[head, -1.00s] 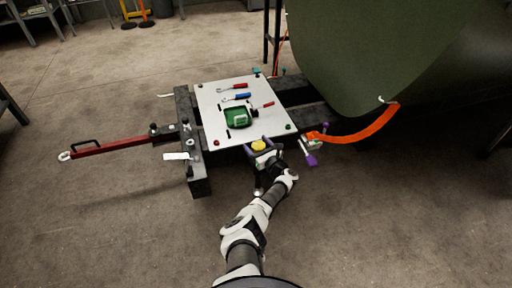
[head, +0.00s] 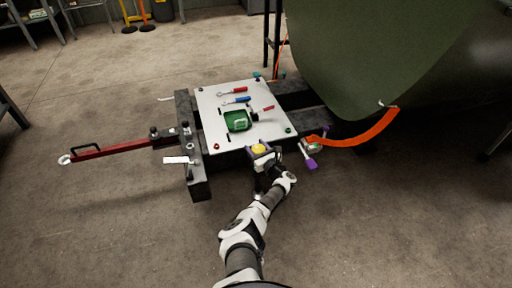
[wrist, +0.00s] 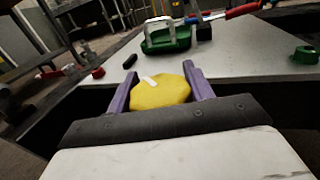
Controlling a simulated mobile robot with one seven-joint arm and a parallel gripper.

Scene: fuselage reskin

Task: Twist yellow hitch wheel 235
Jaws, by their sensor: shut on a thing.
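The yellow hitch wheel (head: 258,148) sits at the front edge of the grey plate. In the wrist view the yellow wheel (wrist: 160,93) fills the space between the two purple fingers of my gripper (wrist: 160,82), with a small white mark on its top. My gripper (head: 260,150) is shut on the wheel, one finger on each side. The wheel's underside and its mounting are hidden.
On the plate (head: 215,105) lie a green tool (head: 238,121), a red-handled tool (head: 234,91) and a blue-handled tool (head: 237,100). A red tow bar (head: 115,149) extends left. An orange strap (head: 365,133) and a large green fuselage panel (head: 370,50) are at right.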

